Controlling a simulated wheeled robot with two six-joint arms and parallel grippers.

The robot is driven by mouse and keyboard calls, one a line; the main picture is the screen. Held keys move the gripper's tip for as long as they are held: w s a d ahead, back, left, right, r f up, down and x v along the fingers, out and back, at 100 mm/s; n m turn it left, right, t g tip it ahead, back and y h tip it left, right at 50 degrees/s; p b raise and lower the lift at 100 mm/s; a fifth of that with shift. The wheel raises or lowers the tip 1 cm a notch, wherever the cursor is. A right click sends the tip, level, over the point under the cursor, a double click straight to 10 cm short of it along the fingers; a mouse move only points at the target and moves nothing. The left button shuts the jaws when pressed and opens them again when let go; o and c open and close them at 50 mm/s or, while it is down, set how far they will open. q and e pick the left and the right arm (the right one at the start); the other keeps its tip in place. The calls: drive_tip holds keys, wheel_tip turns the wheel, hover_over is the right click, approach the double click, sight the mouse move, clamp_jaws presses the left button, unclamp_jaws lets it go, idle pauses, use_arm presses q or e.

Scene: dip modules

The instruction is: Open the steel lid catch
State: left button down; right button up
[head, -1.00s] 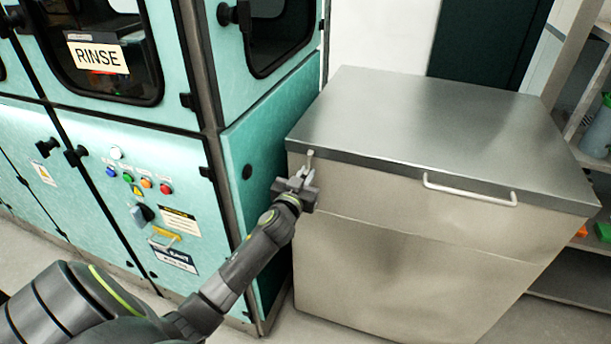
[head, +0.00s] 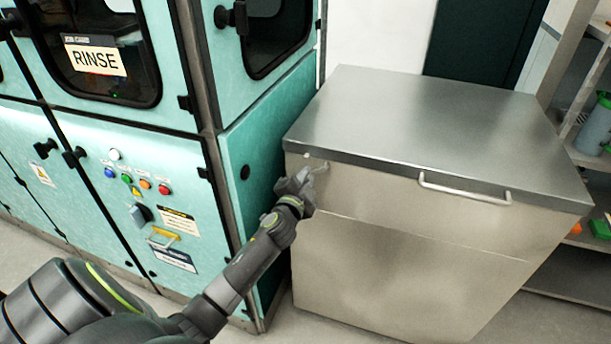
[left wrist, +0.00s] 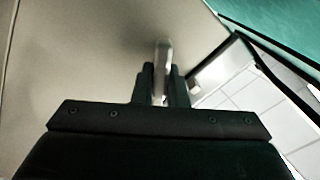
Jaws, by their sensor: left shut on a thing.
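The steel lid catch (head: 321,168) is a small pale lever on the front of the steel chest, near its left end just below the lid edge. It now slants to the right. My left gripper (head: 308,176) is at the catch and shut on it. In the left wrist view the catch (left wrist: 163,52) sticks out between the two dark fingers of the gripper (left wrist: 160,82). The fingers hide part of the catch. The steel lid (head: 430,115) lies flat and closed on the chest (head: 400,265). My right gripper is not in view.
A pale bar handle (head: 463,190) is on the lid's front edge. A shelf rack (head: 565,265) stands at the right. Some floor is bare in front.

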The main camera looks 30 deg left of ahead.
use_arm(q)
drive_tip(key=m, duration=0.4)
drive_tip(key=shift+d+f+m+p, duration=0.1)
drive_tip(key=shift+f+m+p, duration=0.2)
drive_tip(key=shift+p, duration=0.05)
idle(0.4)
drive_tip(key=c, duration=1.4)
unclamp_jaws()
drive_tip(key=shift+c, duration=0.2)
drive_tip(key=shift+s, duration=0.1)
drive_tip(key=v, duration=1.7)
drive_tip(key=shift+b, duration=0.3)
drive_tip(key=shift+s, duration=0.1)
